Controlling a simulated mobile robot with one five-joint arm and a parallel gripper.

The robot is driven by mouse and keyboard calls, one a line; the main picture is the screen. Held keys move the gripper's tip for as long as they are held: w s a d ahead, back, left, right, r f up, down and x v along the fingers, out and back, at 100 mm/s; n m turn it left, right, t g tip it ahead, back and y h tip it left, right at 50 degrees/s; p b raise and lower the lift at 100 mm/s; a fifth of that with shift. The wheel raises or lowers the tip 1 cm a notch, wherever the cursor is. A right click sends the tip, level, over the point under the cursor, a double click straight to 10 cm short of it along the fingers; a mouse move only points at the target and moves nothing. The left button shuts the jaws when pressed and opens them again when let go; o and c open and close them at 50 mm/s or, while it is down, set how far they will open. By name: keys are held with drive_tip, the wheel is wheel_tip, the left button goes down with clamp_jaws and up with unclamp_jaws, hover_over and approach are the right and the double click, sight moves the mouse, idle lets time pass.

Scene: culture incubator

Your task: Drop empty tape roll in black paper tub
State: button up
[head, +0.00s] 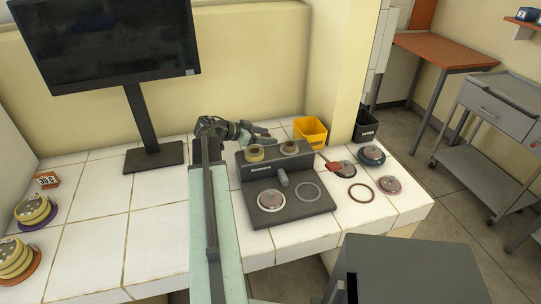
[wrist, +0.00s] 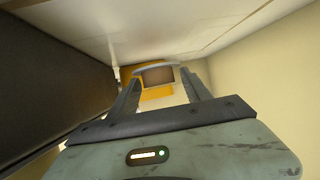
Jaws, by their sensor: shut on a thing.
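My gripper (head: 275,138) is above the white tiled bench, behind the dark grey stand. In the wrist view its two fingers (wrist: 160,88) close on a small brown roll with a pale grey rim (wrist: 157,75), the tape roll. In the head view a grey-brown roll (head: 290,147) shows by the fingertips; I cannot tell there whether it touches the stand. The black paper tub (head: 367,128) stands at the bench's far right, beyond the pillar's foot. It is apart from my gripper, and its inside is mostly hidden.
A yellow tub (head: 310,130) stands between my gripper and the black tub, and shows behind the roll in the wrist view (wrist: 158,92). Another tape roll (head: 254,154) sits on the stand (head: 262,172). Several round items lie right. A monitor (head: 105,40) stands left.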

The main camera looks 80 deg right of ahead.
wheel_tip(320, 180, down, 4)
drive_tip(key=b, duration=0.3)
drive_tip(key=shift+b, duration=0.4)
drive_tip(key=shift+r, duration=0.2)
drive_tip(key=shift+f, duration=0.1)
drive_tip(key=o, duration=1.1)
drive_tip(key=shift+c, duration=0.2)
drive_tip(key=shift+w+a+r+p, duration=0.1)
drive_tip(key=shift+r+p, duration=0.25)
drive_tip(key=shift+p, duration=0.1)
drive_tip(key=p+v, duration=0.5)
drive_tip(key=v, duration=0.6)
drive_tip(key=shift+w+a+r, duration=0.1)
drive_tip(key=shift+w+a, duration=0.05)
drive_tip(key=shift+w, duration=0.1)
